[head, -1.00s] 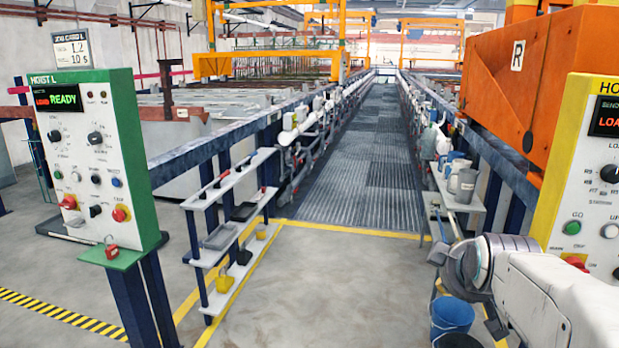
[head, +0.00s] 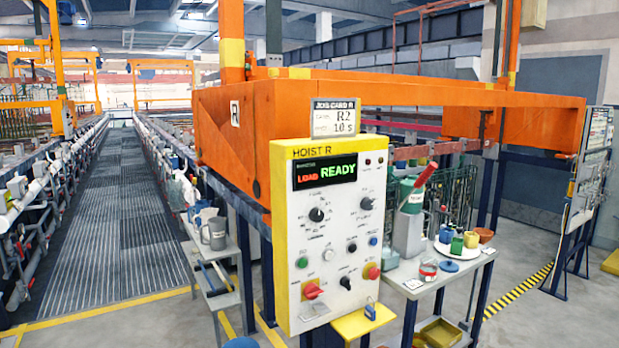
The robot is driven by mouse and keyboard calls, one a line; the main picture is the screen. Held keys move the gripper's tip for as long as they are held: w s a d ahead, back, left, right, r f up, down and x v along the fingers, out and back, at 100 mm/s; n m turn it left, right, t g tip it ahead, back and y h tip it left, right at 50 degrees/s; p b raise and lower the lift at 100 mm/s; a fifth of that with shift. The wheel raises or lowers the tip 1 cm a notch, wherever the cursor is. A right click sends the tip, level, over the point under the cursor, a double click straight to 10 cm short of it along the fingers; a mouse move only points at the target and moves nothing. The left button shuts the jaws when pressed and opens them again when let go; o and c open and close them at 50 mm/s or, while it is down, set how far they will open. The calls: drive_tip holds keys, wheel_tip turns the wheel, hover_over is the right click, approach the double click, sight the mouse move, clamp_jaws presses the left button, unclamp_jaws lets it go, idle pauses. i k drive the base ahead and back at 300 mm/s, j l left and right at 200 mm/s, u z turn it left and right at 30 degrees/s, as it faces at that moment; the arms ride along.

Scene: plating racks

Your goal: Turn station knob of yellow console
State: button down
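The yellow console (head: 280,240), headed HOIST R, stands upright in the middle of the head view with its white panel facing me. Its display (head: 325,172) reads LOAD in red and READY in green. Below are two black knobs, a larger left one (head: 317,214) and a right one (head: 366,203); their labels are too small to read, so I cannot tell which is the station knob. A card (head: 334,121) on top reads R2 and 10 s. My gripper is not in view.
An orange hoist beam (head: 430,90) runs behind the console. A side table (head: 450,275) with cups and a canister is at right. A shelf with a grey jug (head: 215,232) is at left, beside a grated walkway (head: 95,240). A yellow ledge (head: 365,322) juts from the console's lower front.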

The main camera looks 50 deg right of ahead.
sight(316, 215)
drive_tip(key=z, duration=1)
